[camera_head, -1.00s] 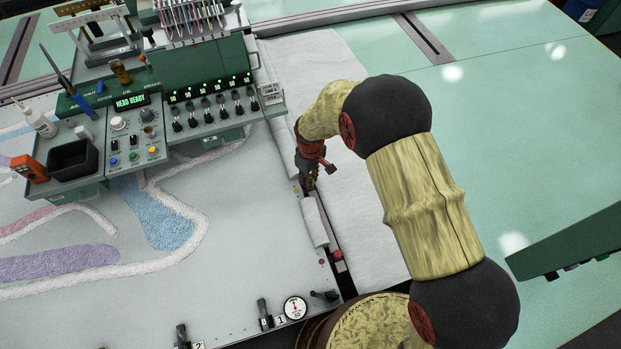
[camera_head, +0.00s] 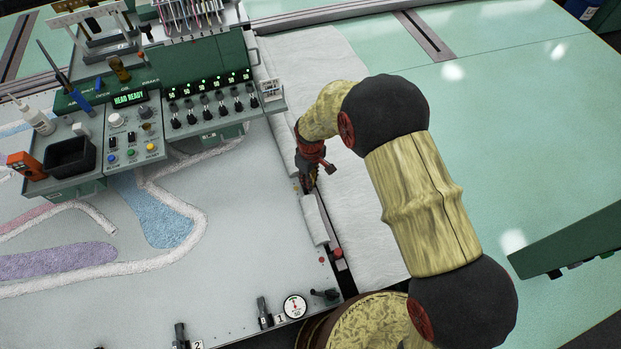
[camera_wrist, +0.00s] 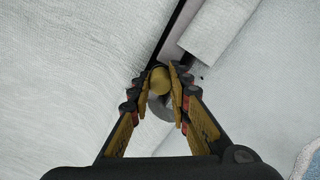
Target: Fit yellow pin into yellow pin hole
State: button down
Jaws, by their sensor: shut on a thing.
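My gripper (camera_head: 307,187) is low over the right edge of the grey cloth bed, beside a dark slot-like rail. In the wrist view my gripper (camera_wrist: 161,80) is shut on a yellow pin (camera_wrist: 160,78), whose rounded yellow end shows between the fingertips. A grey round part shows just below the pin, partly covered by the fingers. The pin's lower end is hidden. I cannot make out the yellow pin hole in either view.
A white roll (camera_head: 315,220) lies along the rail just below my gripper, with a red knob (camera_head: 337,253) past it. The green control console (camera_head: 130,135) stands to the left. White cloth (camera_head: 365,215) and a pale green table (camera_head: 500,120) lie right.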

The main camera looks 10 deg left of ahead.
jog(key=shift+f, duration=0.2)
jog(key=c, duration=1.6)
grip_release()
notch_tip(320, 180, up, 12)
jog(key=shift+r, duration=0.1)
jog(key=s+d+r+m+t+b, duration=0.2)
jog(key=s+d+r+m, duration=0.2)
jog(key=s+d+r, duration=0.3)
jog(key=s+d+r+m+t+b, duration=0.1)
jog(key=s+d+r+m, duration=0.3)
jog(key=d, duration=0.9)
jog(key=s+d+r+m+t+b, duration=0.2)
jog(key=s+d+r+m+b, duration=0.2)
jog(key=s+d+r, duration=0.6)
jog(key=shift+s+d+r+t, duration=0.1)
jog(key=shift+d+r+t, duration=0.2)
jog(key=shift+d+r, duration=0.35)
